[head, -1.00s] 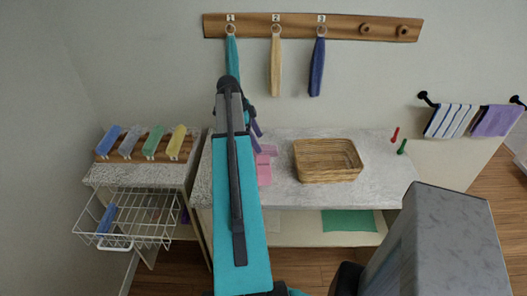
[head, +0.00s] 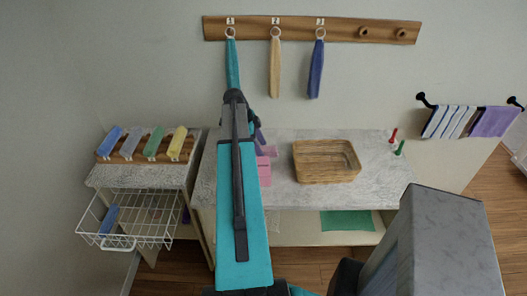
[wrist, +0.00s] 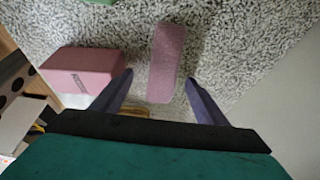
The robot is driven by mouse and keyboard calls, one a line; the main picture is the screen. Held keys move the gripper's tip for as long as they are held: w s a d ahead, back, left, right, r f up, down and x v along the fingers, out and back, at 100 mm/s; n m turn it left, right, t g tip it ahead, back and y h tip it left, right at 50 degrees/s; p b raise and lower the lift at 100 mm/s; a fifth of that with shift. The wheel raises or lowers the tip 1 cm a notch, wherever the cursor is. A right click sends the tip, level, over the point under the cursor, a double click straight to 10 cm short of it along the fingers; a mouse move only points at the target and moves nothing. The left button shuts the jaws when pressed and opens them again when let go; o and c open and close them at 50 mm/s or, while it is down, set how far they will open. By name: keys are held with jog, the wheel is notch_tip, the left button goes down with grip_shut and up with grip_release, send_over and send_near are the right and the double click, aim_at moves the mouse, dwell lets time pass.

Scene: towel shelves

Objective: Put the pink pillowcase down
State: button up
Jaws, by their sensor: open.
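The pink pillowcase (wrist: 165,62) is a folded, narrow strip lying on the speckled grey top in the wrist view. It also shows as a small mauve-pink patch (head: 269,151) in the head view, partly hidden by my arm. My gripper (wrist: 158,78) is open, with its purple fingers either side of the strip's near end and a visible gap on each side. In the head view my gripper (head: 259,138) is mostly behind my arm. A pink block with a dark label (wrist: 85,70) lies left of the fingers, apart from the strip; it shows in the head view too (head: 264,172).
A wooden basket (head: 325,176) stands on the counter (head: 380,180) to the right. Red and green pegs (head: 400,148) stand at its right end. Towels hang from a wall rack (head: 340,27). A wire basket (head: 150,240) juts out at left. The counter's middle front is clear.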

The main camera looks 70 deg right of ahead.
jog(key=shift+s+d+f, duration=0.1)
jog(key=shift+s+f, duration=0.1)
jog(key=shift+f, duration=0.3)
jog(key=c, duration=1.3)
jog(key=shift+r, duration=0.15)
jog(key=shift+r+b, duration=1.55)
jog(key=shift+r, duration=3.35)
